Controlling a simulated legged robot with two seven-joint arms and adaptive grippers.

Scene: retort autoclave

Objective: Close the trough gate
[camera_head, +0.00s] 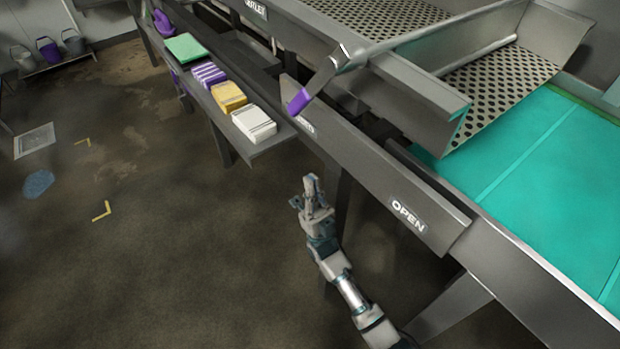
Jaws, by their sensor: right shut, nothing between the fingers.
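The trough gate seems to be the perforated metal trough section (500,75) at the upper right, though I cannot tell which panel is the gate. A metal lever (328,78) with a purple grip (299,101) joins a round shaft there. The grip hangs by a partly hidden label on the front rail (345,150); an "OPEN" label (408,214) is farther right on that rail. My right gripper (311,190) is shut and empty, in front of and below the rail, apart from the lever. My left gripper is not in view.
A side shelf (285,133) holds a green pad (187,47), a purple striped stack (209,74), a yellow block (229,96) and a white block (254,123). A teal belt (540,180) lies at right. Buckets (48,50) stand far left. The floor at left is largely clear.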

